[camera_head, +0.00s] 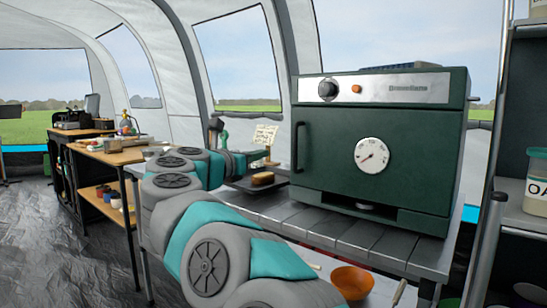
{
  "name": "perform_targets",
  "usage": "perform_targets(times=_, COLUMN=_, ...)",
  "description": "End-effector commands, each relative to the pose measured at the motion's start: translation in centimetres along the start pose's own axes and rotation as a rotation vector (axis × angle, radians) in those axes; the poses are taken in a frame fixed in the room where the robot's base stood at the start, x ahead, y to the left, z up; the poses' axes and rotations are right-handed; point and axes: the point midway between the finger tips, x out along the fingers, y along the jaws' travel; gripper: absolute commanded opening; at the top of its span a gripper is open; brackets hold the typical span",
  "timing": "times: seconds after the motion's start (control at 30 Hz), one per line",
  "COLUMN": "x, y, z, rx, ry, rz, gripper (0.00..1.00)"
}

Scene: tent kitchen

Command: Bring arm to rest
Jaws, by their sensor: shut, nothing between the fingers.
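My grey and teal arm reaches from the bottom of the view up and away, past the left side of the green oven (400,150). My gripper (259,156) is at its far end, small in the view, beside the oven's left side and above a dark tray (240,184). It is shut and empty. Its fingertips are too small to make out clearly. A piece of bread (262,178) lies on the tray, below and apart from the gripper.
The oven stands on a grey slatted table (375,245). An orange bowl (352,281) is lower, in front of it. A shelf with a white jar (537,185) is at the right. A wooden counter (110,152) stands at the left. The dark floor at the left (60,230) is clear.

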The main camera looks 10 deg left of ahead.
Motion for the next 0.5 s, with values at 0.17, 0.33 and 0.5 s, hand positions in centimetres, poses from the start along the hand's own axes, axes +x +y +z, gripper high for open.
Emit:
perform_targets(times=0.17, x=-2.0, y=0.3, z=0.2, rx=-0.006, ry=-0.005, rz=0.009, gripper=0.0)
perform_targets(times=0.33, x=-1.2, y=1.1, z=3.7, rx=-0.127, ry=-0.109, rz=0.124, gripper=0.0)
perform_targets(times=0.5, x=-1.7, y=2.8, z=8.7, rx=-0.421, ry=-0.335, rz=0.344, gripper=0.0)
